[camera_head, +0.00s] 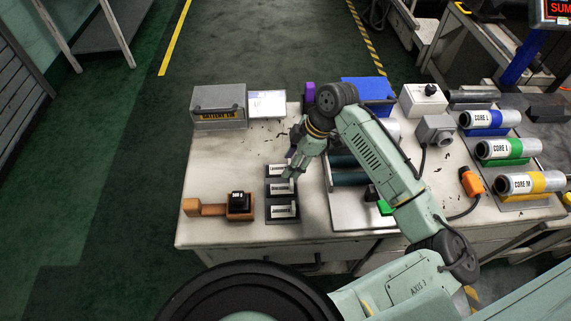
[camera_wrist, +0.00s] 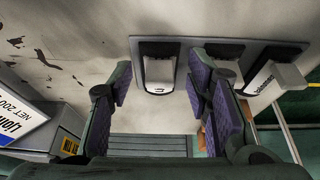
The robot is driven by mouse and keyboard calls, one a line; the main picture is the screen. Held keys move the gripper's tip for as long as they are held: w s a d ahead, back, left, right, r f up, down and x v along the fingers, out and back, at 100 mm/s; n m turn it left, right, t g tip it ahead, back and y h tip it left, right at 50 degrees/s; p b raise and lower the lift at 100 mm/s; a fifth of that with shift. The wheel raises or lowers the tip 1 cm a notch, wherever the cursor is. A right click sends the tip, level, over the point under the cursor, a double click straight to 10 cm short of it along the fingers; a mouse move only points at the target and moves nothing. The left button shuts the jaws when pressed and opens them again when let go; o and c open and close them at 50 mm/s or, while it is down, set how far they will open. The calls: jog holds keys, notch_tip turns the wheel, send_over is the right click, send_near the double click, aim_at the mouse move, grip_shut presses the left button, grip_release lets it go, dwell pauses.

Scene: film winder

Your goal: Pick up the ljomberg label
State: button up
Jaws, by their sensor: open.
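Three white labels stand in a row on a dark holder (camera_head: 268,193): a far one (camera_head: 279,171), a middle one (camera_head: 282,188) and a near one (camera_head: 285,211). Their print is too small to read surely, so I cannot tell which is the ljomberg label. My gripper (camera_head: 291,172) is open and empty over the far end of the row. In the wrist view, the end label (camera_wrist: 158,72) shows between the two purple-padded fingers of my gripper (camera_wrist: 160,84). The right finger partly hides the middle label. I see no finger closed on any label.
A white sign (camera_head: 267,104) beside a grey box (camera_head: 218,107) reads "Ljom..." in the wrist view (camera_wrist: 18,118). An orange wooden piece with a black block (camera_head: 239,201) lies left of the holder. Rollers (camera_head: 350,179) stand right.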

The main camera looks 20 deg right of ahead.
jog(key=c, duration=0.8)
